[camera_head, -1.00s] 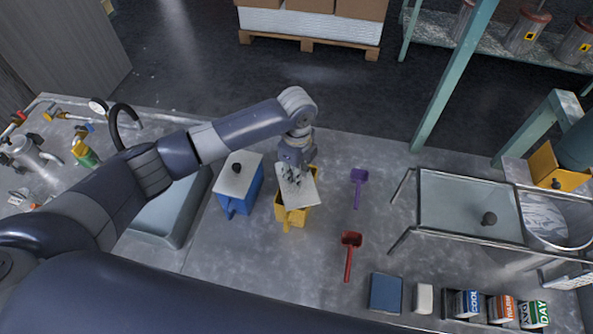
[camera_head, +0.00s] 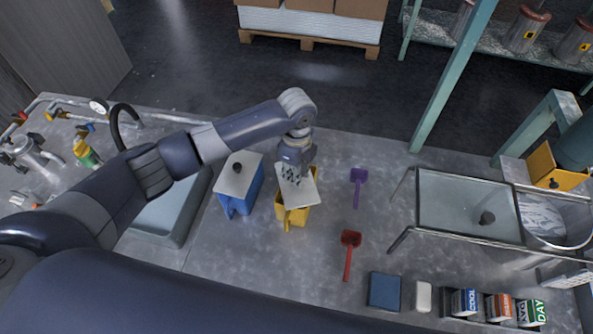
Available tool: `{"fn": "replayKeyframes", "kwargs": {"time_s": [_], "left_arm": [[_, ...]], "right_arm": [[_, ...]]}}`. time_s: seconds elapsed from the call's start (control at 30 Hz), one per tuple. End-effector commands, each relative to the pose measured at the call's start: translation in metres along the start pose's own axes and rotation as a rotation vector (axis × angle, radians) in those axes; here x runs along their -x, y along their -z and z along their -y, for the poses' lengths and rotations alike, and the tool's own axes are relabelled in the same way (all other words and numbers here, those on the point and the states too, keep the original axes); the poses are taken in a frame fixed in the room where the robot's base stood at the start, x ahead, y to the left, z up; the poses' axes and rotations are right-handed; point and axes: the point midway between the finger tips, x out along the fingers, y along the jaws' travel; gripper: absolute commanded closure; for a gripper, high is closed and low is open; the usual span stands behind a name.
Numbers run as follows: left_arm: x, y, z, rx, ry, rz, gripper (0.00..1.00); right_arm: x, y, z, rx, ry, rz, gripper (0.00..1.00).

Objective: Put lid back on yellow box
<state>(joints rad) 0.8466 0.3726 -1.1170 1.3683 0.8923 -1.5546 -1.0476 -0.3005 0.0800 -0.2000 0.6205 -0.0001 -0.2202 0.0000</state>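The yellow box (camera_head: 284,214) stands on the table in the middle of the view. A pale grey lid (camera_head: 304,193) lies over its top, a little askew, with yellow showing at the left and front and at the far right corner. My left gripper (camera_head: 291,177) is right above the lid with its fingers at the lid's middle. The lid's knob is hidden by the gripper, and I cannot see whether the fingers grip it. My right gripper is not in view.
A blue box (camera_head: 243,199) with its own lid (camera_head: 237,179) stands just left. A purple scoop (camera_head: 358,185) and a red scoop (camera_head: 349,250) lie to the right. A wire-framed glass case (camera_head: 466,205) stands further right. The table between is clear.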

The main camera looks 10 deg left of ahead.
Motion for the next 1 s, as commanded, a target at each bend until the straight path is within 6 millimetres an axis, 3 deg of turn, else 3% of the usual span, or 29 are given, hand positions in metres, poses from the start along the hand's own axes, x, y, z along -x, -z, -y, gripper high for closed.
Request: {"fn": "replayKeyframes", "kwargs": {"time_s": [1.0], "left_arm": [[-0.0026,-0.0001,0.0001,0.000,0.000,0.000,1.00]], "right_arm": [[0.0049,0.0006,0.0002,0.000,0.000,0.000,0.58]]}}
